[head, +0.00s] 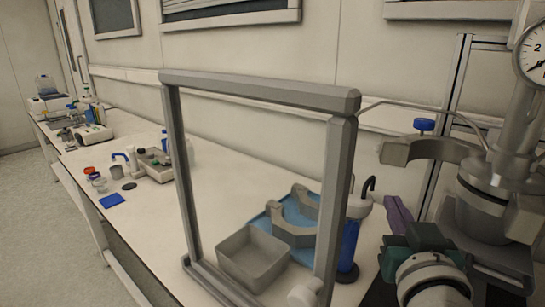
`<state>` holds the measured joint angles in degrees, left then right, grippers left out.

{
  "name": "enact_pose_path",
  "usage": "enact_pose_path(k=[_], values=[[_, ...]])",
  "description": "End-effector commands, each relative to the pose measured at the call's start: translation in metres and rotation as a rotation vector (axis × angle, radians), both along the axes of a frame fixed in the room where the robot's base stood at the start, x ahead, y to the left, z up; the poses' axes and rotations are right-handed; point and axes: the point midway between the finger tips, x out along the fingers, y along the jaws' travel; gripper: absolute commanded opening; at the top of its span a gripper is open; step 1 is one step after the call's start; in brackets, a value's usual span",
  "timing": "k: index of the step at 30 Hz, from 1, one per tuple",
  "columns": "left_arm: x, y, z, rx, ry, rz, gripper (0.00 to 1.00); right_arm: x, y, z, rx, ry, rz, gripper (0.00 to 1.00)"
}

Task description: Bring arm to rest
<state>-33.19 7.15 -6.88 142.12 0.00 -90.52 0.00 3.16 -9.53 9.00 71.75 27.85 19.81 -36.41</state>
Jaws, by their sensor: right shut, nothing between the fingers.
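My right arm comes in at the lower right, with a white wrist and a dark teal gripper body. My right gripper (399,219) is shut and empty, its purple fingers together beside the blue bottle. It is left of the pressure reactor (492,200), a grey metal vessel with a dial gauge (533,52) on top. A grey half-ring clamp (430,150) stands out from the reactor's left side, above the gripper. My left gripper is not in view.
A grey frame (260,92) stands on the bench (225,200). Behind it are a grey bin (253,257), a blue tray (268,221) with grey half-rings (294,234), and a blue bottle (348,245) with a dark spout. Small lab items fill the bench's far left.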

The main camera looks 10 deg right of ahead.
Motion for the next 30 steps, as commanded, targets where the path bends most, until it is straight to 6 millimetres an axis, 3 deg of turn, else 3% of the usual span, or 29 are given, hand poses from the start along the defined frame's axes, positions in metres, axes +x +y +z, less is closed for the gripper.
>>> enact_pose_path(k=[5, 8, 13, 20, 24, 25, 30], values=[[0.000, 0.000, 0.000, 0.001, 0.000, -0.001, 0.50, -0.010, 0.025, -0.010, 0.010, 0.127, 0.182, 0.00], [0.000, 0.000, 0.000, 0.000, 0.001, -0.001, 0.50, -0.035, 0.049, -0.025, 0.019, 0.296, 0.332, 0.00], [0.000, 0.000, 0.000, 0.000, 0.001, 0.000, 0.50, -0.109, 0.074, -0.050, 0.030, 0.659, 0.478, 0.00], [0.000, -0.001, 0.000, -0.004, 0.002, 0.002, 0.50, -0.217, 0.071, -0.055, 0.045, 1.072, 0.459, 0.00], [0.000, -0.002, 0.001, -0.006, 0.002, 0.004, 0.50, -0.280, 0.058, -0.041, 0.059, 1.277, 0.382, 0.00], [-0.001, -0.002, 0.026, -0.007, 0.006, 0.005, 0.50, -0.275, 0.059, -0.016, 0.061, 1.265, 0.385, 0.00], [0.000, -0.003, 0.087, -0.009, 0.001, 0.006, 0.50, -0.274, 0.060, 0.042, 0.062, 1.262, 0.388, 0.00]])
